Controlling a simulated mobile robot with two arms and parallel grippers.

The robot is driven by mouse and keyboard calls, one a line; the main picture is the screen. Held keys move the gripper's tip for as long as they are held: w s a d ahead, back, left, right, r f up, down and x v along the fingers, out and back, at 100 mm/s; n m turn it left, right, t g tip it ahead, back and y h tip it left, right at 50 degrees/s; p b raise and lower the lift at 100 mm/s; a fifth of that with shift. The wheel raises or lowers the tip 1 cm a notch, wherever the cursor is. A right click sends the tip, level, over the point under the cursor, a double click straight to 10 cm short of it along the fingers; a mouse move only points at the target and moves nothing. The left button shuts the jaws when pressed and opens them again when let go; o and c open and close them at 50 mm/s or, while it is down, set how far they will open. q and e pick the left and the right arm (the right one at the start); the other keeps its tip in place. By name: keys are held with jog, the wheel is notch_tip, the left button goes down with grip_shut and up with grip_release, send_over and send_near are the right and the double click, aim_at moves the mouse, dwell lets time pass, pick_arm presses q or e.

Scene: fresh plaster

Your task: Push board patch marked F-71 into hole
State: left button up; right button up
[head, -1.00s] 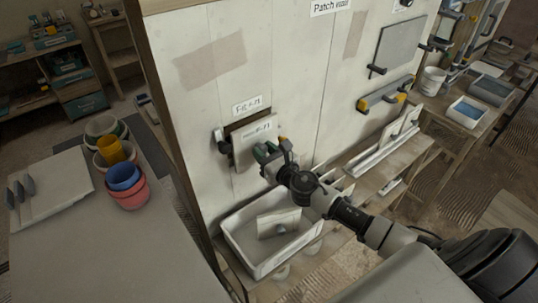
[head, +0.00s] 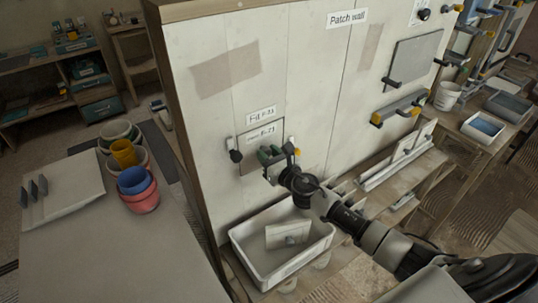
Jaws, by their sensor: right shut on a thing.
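The pale board patch (head: 255,139) with small lettering, which seems to read F-71, is at the hole in the wall under a "Fit" label (head: 262,117). The patch looks upright and roughly level with the wall. No dark opening shows around it, but I cannot tell its exact depth. My right gripper (head: 274,158) is shut on the patch at its right side and hides its lower right part. A dark knob (head: 235,156) sits at the left edge of the hole. My left gripper is not in view.
Below, a white tray (head: 240,250) holds another board piece (head: 290,234). The patch wall (head: 310,80) carries a grey panel (head: 415,60) and a yellow-ended tool (head: 400,108) at right. Stacked buckets (head: 138,182) stand on the left table (head: 80,240).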

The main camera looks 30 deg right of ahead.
dwell(0.4)
jog(key=o, duration=1.2)
jog(key=shift+s+d, duration=0.2)
jog(key=shift+s, duration=1.3)
jog(key=shift+s+d, duration=0.2)
jog(key=shift+s, duration=1.25)
